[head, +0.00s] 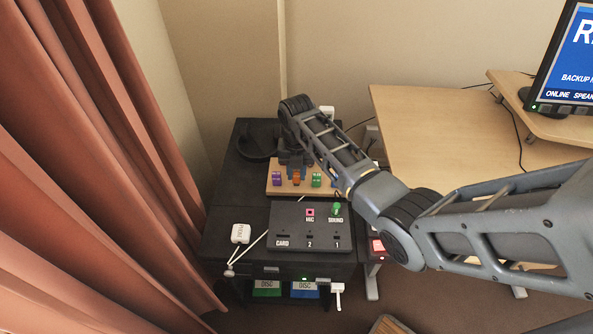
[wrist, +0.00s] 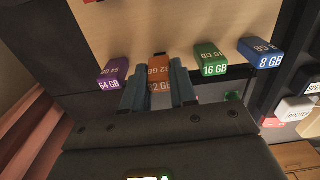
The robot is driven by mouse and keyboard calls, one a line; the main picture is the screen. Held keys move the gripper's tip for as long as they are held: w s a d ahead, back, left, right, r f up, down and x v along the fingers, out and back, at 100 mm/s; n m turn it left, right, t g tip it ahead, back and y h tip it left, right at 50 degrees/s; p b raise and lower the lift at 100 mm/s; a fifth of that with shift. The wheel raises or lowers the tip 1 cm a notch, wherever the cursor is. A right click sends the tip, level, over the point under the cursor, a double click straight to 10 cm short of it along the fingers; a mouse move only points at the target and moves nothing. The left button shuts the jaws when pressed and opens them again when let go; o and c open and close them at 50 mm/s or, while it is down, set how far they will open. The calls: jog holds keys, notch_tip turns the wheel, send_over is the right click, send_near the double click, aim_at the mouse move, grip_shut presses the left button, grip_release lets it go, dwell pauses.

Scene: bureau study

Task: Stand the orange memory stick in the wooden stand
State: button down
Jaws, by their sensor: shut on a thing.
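The orange memory stick (wrist: 159,76), marked 32 GB, is between the fingers of my gripper (wrist: 159,88) in the wrist view. My gripper is shut on it, over the wooden stand (wrist: 110,35). In the head view the orange stick (head: 296,178) shows below my gripper (head: 296,168), at the stand (head: 272,189). The stick lines up between the purple stick (wrist: 114,72) and the green stick (wrist: 210,60). A blue stick (wrist: 262,53) is at the row's right end. I cannot tell how deep the orange stick sits, as its lower end is hidden.
A white box (head: 240,233) is at the left. A wooden desk (head: 430,130) stands at the right, and a pink curtain (head: 100,150) hangs at the left.

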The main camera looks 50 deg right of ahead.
jog(key=shift+f+b, duration=0.45)
jog(key=shift+f, duration=0.3)
dwell(0.6)
jog(key=c, duration=0.8)
grip_release()
jog(key=shift+r, duration=0.1)
notch_tip(320, 180, up, 8)
jog(key=shift+f, duration=0.15)
jog(key=shift+f, duration=0.1)
